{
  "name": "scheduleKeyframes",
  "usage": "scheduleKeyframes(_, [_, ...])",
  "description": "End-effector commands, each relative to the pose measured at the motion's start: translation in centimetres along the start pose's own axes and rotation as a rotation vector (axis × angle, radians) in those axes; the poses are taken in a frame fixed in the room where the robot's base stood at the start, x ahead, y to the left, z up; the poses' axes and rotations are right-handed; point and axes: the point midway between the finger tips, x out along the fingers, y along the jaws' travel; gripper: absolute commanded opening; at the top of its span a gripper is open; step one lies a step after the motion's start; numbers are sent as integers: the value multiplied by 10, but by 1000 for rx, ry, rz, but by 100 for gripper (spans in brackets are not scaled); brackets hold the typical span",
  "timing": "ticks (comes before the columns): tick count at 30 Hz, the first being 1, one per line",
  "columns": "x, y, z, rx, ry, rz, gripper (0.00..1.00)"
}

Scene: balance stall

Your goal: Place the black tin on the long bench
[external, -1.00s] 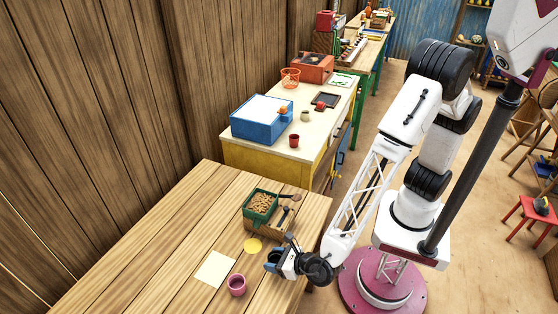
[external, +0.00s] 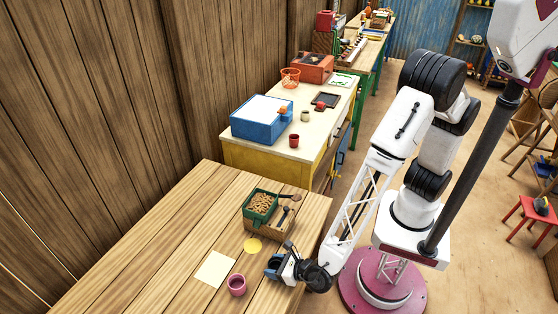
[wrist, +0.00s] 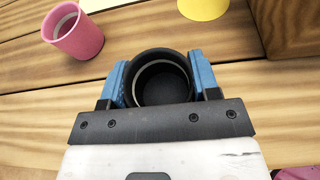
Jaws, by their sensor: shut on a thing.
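The black tin (wrist: 161,86) is round and open-topped; I see into it in the wrist view. My gripper (wrist: 161,80) is shut on it, with one blue finger at each side. In the external view my gripper (external: 273,267) is over the near right part of the long wooden bench (external: 150,260), close to its right edge. The tin is hard to make out there, behind the fingers. I cannot tell whether its base touches the bench.
A pink cup (external: 237,285) stands left of my gripper, near a cream sheet (external: 215,268) and a yellow round piece (external: 253,245). A green box (external: 261,206) of brown bits sits on a wooden tray (external: 285,227) behind. The bench's left part is clear.

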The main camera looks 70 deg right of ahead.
Motion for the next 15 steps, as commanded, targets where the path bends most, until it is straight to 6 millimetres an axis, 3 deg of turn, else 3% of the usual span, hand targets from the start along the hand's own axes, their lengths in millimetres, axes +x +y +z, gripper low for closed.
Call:
scheduleKeyframes(5, [1, 0, -3, 0, 0, 0, 33])
scheduleKeyframes(6, [1, 0, -3, 0, 0, 0, 62])
scheduleKeyframes(9, [1, 0, -3, 0, 0, 0, 77])
scheduleKeyframes(10, [1, 0, -3, 0, 0, 0, 81])
scheduleKeyframes(15, [1, 0, -3, 0, 0, 0, 81])
